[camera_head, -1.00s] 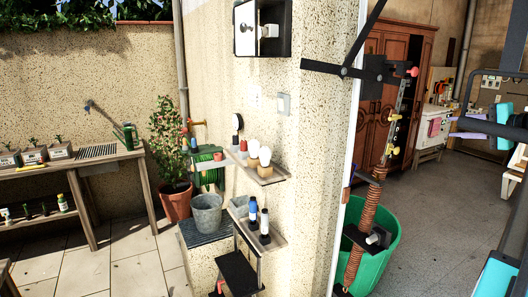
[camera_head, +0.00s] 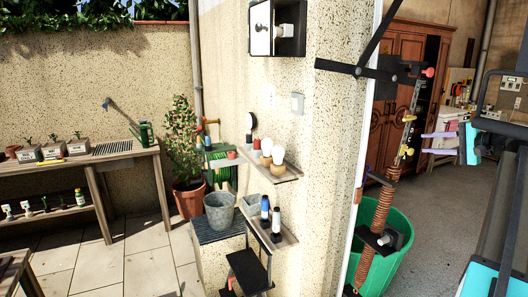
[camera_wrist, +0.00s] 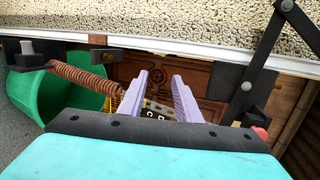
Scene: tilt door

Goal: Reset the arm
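My gripper (camera_head: 438,143) is at the right of the head view, with two lavender fingers pointing left. The fingers stand apart with nothing between them, so it is open. In the wrist view my gripper (camera_wrist: 162,88) points away from the camera, toward the wooden cabinet and the door hardware. The tilt door's hardware is a black lever arm (camera_head: 345,69), a notched metal bar (camera_head: 411,118) and a rusty coil spring (camera_head: 377,229) on the white door frame. The fingertips appear just right of the bar in the head view; I cannot tell the real gap.
A green bin (camera_head: 400,243) stands under the spring. A wooden wardrobe (camera_head: 396,90) is behind it. Left of the pillar are a wall shelf (camera_head: 278,167), a potted plant (camera_head: 189,199) and a workbench (camera_head: 122,151). Grey floor (camera_head: 440,215) is open at right.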

